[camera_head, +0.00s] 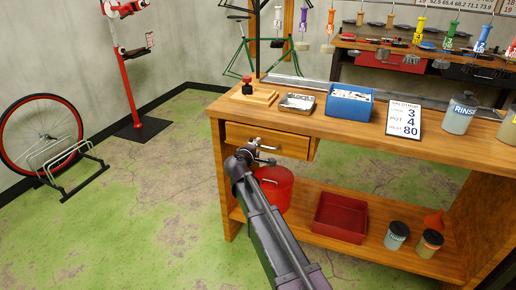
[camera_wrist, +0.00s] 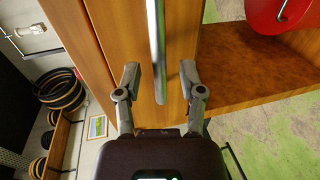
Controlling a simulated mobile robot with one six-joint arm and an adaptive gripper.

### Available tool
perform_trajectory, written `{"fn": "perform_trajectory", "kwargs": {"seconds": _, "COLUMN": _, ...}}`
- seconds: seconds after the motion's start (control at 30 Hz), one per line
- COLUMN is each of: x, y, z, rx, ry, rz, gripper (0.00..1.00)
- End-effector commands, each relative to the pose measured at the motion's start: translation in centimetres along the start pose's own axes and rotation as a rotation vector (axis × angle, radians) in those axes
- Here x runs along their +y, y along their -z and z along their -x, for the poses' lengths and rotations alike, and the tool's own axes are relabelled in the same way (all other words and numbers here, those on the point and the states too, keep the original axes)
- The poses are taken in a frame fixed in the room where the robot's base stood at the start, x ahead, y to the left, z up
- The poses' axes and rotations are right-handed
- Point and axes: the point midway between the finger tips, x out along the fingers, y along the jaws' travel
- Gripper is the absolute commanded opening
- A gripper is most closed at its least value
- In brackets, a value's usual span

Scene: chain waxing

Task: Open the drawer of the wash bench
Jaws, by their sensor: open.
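The wooden wash bench (camera_head: 350,129) stands on the right side of the head view. Its drawer (camera_head: 240,133) is under the left end of the top. The drawer front also fills the upper middle of the wrist view (camera_wrist: 178,40). A silver bar handle (camera_wrist: 156,45) runs across that front. My gripper (camera_head: 262,150) is in front of the drawer at the handle and covers part of it. In the wrist view my gripper (camera_wrist: 163,82) is open, with one finger on each side of the handle bar and visible gaps between. I cannot tell whether the drawer is fully closed.
A red bucket (camera_head: 273,188) stands below the drawer, close to my arm. A red tray (camera_head: 340,217) and two jars lie on the lower shelf. A blue box (camera_head: 349,103) and a sign (camera_head: 404,118) stand on top.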

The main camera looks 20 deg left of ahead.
Motion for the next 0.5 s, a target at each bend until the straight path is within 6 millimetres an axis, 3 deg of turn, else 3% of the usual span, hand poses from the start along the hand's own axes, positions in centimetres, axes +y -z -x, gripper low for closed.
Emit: {"fn": "perform_trajectory", "kwargs": {"seconds": 0.5, "x": 0.01, "y": 0.00, "z": -1.00, "rx": 0.000, "ry": 0.000, "rz": 0.000, "gripper": 0.48}}
